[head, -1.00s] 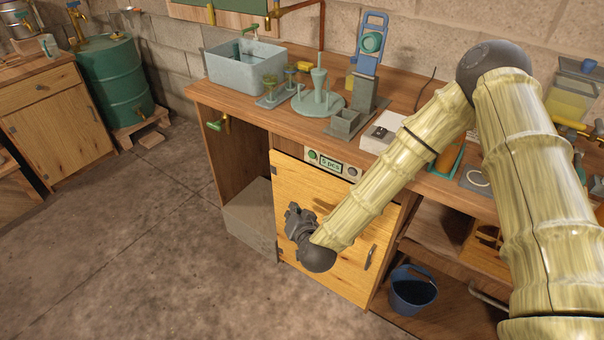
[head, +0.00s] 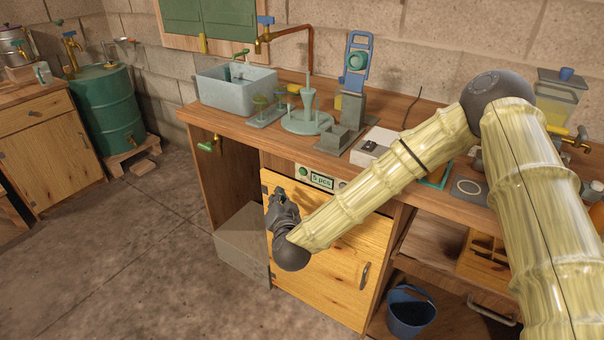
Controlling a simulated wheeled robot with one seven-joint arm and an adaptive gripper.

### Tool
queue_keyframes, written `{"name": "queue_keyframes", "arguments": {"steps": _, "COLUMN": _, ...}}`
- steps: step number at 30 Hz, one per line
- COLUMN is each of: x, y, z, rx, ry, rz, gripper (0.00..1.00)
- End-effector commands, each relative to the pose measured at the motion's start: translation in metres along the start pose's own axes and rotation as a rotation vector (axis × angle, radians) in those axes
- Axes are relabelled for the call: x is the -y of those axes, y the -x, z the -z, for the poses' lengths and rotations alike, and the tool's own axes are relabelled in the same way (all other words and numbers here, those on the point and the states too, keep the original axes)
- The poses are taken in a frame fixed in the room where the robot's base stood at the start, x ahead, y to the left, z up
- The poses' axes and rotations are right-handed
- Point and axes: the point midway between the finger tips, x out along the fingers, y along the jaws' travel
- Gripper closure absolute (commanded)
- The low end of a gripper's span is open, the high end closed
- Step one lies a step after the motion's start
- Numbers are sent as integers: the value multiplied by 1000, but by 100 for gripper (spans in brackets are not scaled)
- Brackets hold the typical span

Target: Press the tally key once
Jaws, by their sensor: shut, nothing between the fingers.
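A tally panel is set in the front of the bench, just under the worktop and above a yellow wooden door. Its small display (head: 321,180) reads "5 pcs". A round green key (head: 303,171) sits to the left of the display, and a grey round part (head: 341,185) sits to its right, partly hidden by my arm. My gripper (head: 277,192) is dark grey and shut, with nothing held. It points upward in front of the door's upper left corner, below and left of the green key, apart from it in the picture. Its distance from the door is hard to tell.
The yellow door (head: 340,270) is closed. The worktop (head: 240,118) above holds a grey basin (head: 235,90), a green stand (head: 308,120) and a blue-topped press (head: 357,70). A blue bucket (head: 410,312) stands lower right.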

Motion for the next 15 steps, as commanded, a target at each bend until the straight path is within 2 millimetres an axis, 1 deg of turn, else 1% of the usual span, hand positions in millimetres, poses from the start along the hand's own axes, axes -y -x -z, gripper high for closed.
{"name": "queue_keyframes", "arguments": {"steps": 15, "x": -32, "y": -38, "z": 30, "rx": -3, "ry": -2, "rz": -5, "gripper": 100}}
